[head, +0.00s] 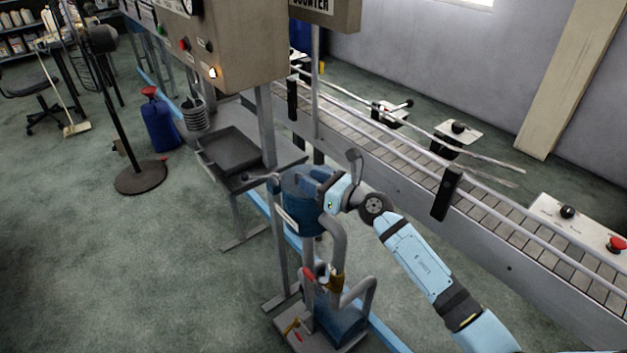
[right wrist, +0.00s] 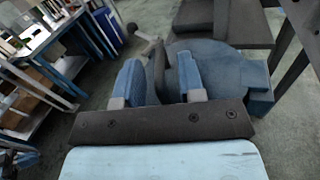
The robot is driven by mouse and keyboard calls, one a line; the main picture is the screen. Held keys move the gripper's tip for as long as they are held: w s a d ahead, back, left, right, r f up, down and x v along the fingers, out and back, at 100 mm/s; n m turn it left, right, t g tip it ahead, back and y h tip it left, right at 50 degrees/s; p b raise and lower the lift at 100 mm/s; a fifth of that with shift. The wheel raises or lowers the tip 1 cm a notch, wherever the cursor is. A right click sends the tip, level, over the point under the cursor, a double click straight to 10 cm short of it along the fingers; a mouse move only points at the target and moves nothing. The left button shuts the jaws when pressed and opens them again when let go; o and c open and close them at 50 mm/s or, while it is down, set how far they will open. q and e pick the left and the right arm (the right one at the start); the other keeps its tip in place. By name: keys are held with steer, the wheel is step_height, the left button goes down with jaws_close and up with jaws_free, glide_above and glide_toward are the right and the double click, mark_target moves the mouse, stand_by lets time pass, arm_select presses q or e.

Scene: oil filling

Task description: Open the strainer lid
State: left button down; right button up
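The strainer (head: 303,218) is a blue cylindrical pot on a grey stand beside the conveyor. Its round blue lid shows in the right wrist view (right wrist: 218,62) and looks closed. My right gripper (head: 322,186) is at the lid's top right side in the head view. In the right wrist view its two blue fingers (right wrist: 160,78) stand apart, with a dark grey bar (right wrist: 155,72), apparently the lid's handle, between them. A strip of blue shows between the bar and the right finger, so the grip looks open. The gripper hides part of the lid in the head view. My left gripper is out of view.
A conveyor (head: 400,142) with rails runs behind the strainer. A dark tray (head: 232,153) stands behind it to the left, under a control box (head: 225,50). Grey pipes (head: 338,245) rise in front of the strainer. Open floor lies to the left.

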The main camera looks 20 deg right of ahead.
jaws_close()
